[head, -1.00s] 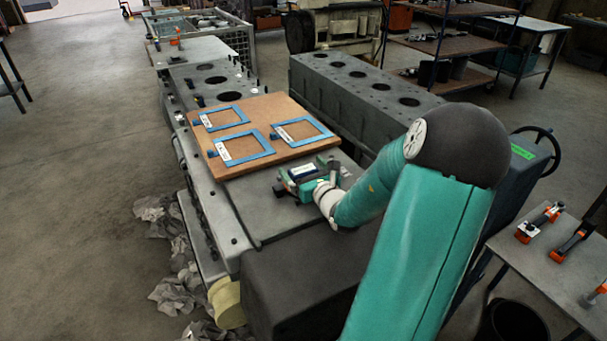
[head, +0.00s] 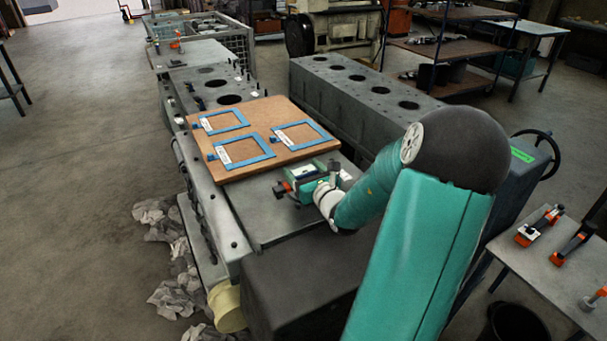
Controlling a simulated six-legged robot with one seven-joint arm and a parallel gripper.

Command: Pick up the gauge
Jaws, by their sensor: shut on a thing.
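My gripper (head: 304,183) is low over the grey deck just in front of the wooden board, at the end of my teal arm. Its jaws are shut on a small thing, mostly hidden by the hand. Dark and orange bits show at its left side. The held thing is too small and covered for me to make out its shape or tell for sure that it is the gauge. I cannot tell whether it touches the deck.
The wooden board (head: 262,112) behind my gripper carries three blue frames (head: 241,150) with white labels. A grey engine block (head: 360,95) stands at the right. Orange-ended tools lie on a side table (head: 545,262). Crumpled rags (head: 178,285) lie on the floor at left.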

